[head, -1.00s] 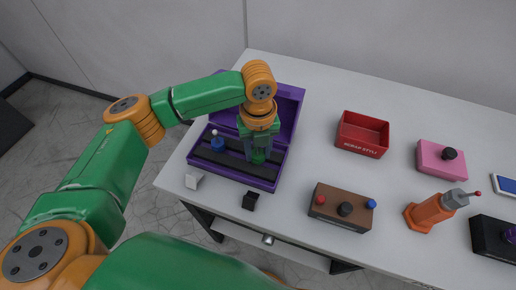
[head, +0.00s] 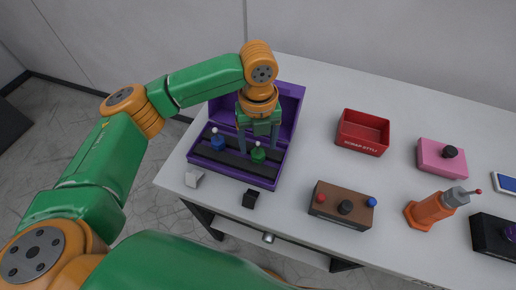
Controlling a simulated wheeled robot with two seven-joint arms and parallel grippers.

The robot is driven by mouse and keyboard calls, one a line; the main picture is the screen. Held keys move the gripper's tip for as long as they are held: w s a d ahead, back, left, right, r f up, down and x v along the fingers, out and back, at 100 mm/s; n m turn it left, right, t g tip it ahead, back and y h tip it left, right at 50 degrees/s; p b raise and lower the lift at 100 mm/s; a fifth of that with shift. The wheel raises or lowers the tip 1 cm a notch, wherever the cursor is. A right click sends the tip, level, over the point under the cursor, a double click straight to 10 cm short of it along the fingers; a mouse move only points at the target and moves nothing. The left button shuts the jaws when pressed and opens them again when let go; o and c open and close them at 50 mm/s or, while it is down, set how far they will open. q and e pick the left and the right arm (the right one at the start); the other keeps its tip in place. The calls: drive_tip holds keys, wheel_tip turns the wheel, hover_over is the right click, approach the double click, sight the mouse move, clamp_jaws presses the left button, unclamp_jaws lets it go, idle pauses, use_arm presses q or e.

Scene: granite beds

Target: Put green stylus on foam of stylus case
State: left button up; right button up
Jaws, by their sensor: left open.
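The purple stylus case (head: 232,174) stands open at the left end of the table, with dark foam (head: 233,163) inside. The green stylus (head: 258,155) is in the case at the right part of the foam, its pale tip showing above it. A blue stylus (head: 218,142) is in the case to its left. My left gripper (head: 258,150) points down over the case, its fingers spread on either side of the green stylus and apart from it. My right gripper is not in view.
A red scrap box (head: 362,133), a brown block with knobs (head: 342,206), a pink block (head: 441,158), an orange tool (head: 431,209) and a black box (head: 493,238) stand to the right. Small white (head: 194,178) and black (head: 250,198) blocks lie at the front edge.

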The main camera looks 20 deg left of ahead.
use_arm(q)
wheel_tip(320, 180, up, 9)
drive_tip(key=shift+f, duration=0.1)
idle(0.5)
